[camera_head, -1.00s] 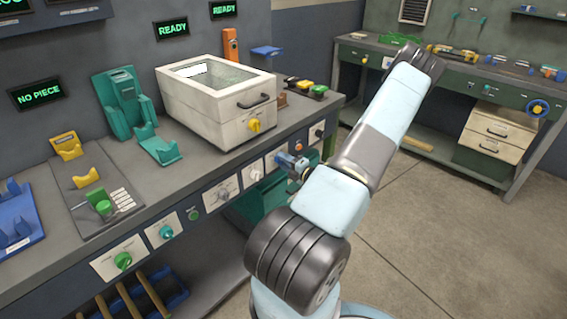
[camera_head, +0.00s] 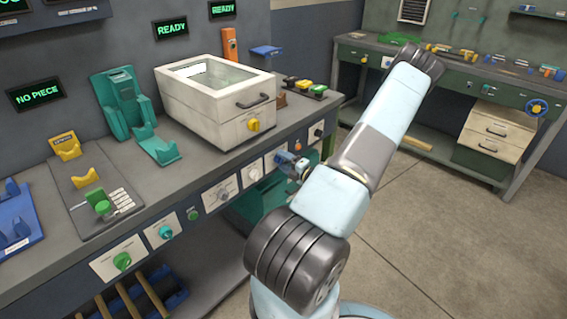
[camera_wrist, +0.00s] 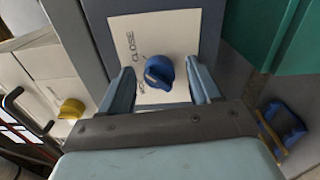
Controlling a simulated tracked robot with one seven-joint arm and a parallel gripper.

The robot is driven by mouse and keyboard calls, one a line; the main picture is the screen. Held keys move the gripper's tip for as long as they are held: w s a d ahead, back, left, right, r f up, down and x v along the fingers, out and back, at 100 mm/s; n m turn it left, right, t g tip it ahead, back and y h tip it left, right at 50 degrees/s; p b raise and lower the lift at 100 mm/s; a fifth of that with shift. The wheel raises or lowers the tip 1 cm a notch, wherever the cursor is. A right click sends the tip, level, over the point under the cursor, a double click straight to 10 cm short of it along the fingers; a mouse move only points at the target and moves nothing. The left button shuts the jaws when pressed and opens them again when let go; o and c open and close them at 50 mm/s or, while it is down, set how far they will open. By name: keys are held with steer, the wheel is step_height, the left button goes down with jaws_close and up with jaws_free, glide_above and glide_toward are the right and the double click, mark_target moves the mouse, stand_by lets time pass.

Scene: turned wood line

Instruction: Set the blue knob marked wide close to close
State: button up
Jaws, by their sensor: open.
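In the wrist view the blue knob (camera_wrist: 159,72) sits on a white plate (camera_wrist: 178,27) set in the bench's dark front. The word CLOSE is printed on the plate beside the knob; a second label is partly covered by the knob and cannot be read fully. I cannot tell for sure which label the knob points to. My gripper (camera_wrist: 160,67) is open, with one finger on each side of the knob and visible gaps between. In the head view my gripper (camera_head: 294,164) is at the bench front, and I cannot make out the knob clearly there.
A yellow knob (camera_wrist: 71,108) is on the white box to the left in the wrist view. The box (camera_head: 215,106) stands on the bench above my gripper. Other knobs, green (camera_head: 122,261) and teal (camera_head: 166,233), line the bench front. The floor (camera_head: 435,230) to the right is clear.

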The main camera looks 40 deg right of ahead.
steer(key=s+d, duration=0.1)
steer(key=s, duration=1.2)
steer(key=shift+s, duration=0.2)
steer(key=w+a+r+n+g+y, duration=0.45)
steer(key=a+r+n+g, duration=0.25)
steer(key=a+r+n, duration=0.45)
steer(key=w+a+r+n+g+y, duration=0.3)
steer(key=a+r+n+g+y, duration=0.35)
steer(key=a+n, duration=0.75)
steer(key=s+a+r+n+h, duration=0.3)
steer(key=s+r+n+h, duration=0.1)
steer(key=r+n, duration=0.3)
steer(key=s+a+r+n+h, duration=0.4)
steer(key=r+n, duration=0.4)
steer(key=n, duration=0.2)
steer(key=s+a+r+n+t+h, duration=0.1)
steer(key=s+a+r+n+h, duration=0.3)
steer(key=r+n, duration=0.3)
steer(key=shift+s+a+r+n, duration=0.2)
steer(key=shift+r+n, duration=0.1)
steer(key=shift+n, duration=0.95)
steer(key=shift+c, duration=0.4)
